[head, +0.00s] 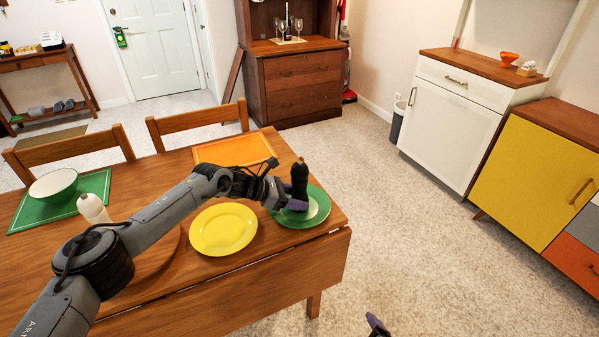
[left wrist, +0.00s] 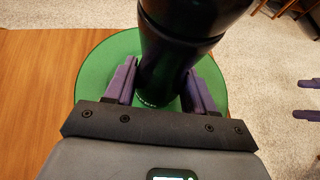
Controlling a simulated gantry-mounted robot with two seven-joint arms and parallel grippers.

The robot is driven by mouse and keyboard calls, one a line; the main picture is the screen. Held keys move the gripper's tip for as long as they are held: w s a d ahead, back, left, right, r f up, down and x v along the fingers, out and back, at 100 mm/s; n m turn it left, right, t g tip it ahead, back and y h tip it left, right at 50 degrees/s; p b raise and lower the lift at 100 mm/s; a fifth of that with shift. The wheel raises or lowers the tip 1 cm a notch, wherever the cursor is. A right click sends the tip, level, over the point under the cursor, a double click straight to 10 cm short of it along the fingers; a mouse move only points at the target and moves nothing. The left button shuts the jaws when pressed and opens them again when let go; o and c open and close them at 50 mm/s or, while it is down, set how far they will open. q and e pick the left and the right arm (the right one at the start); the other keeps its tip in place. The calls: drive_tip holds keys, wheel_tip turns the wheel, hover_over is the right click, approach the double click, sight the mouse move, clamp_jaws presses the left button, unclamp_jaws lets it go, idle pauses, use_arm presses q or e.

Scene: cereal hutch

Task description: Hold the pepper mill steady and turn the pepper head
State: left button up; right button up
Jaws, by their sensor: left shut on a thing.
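The black pepper mill (head: 299,178) stands upright over the green plate (head: 318,212) near the table's right end. In the left wrist view the mill (left wrist: 180,65) rises between the purple fingers, with a seam below its wider head. My left gripper (head: 294,204) is shut on its lower body; the left wrist view shows a finger on each side (left wrist: 160,88). Whether the mill's base touches the plate is hard to tell. My right gripper (head: 377,325) shows only in part at the bottom of the head view. In the left wrist view its two fingertips (left wrist: 308,98) are apart, with nothing between them.
A yellow plate (head: 223,229) lies left of the green plate. A white bottle (head: 93,207) stands farther left, near a bowl (head: 53,184) on a green mat. An orange mat (head: 235,149) lies behind. Two chairs stand beyond the table. Floor right of the table is clear.

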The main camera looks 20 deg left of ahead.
drive_tip(key=w+a+r+n+t+y, duration=0.2)
drive_tip(key=w+a+r+n, duration=0.45)
drive_tip(key=a+n, duration=0.2)
drive_tip(key=n+t+y, duration=0.4)
drive_tip(key=n+y, duration=0.1)
drive_tip(key=n, duration=1.6)
approach(302, 178)
drive_tip(key=w, duration=0.2)
drive_tip(key=shift+s+a+x, duration=0.1)
drive_tip(key=shift+a+x, duration=0.05)
drive_tip(key=shift+x, duration=1.65)
drive_tip(key=shift+s+a+x, duration=0.1)
drive_tip(key=shift+a+x, duration=0.05)
drive_tip(key=shift+x, duration=1.65)
drive_tip(key=shift+s+a+x, duration=0.15)
drive_tip(key=shift+x, duration=1.65)
drive_tip(key=shift+w, duration=0.15)
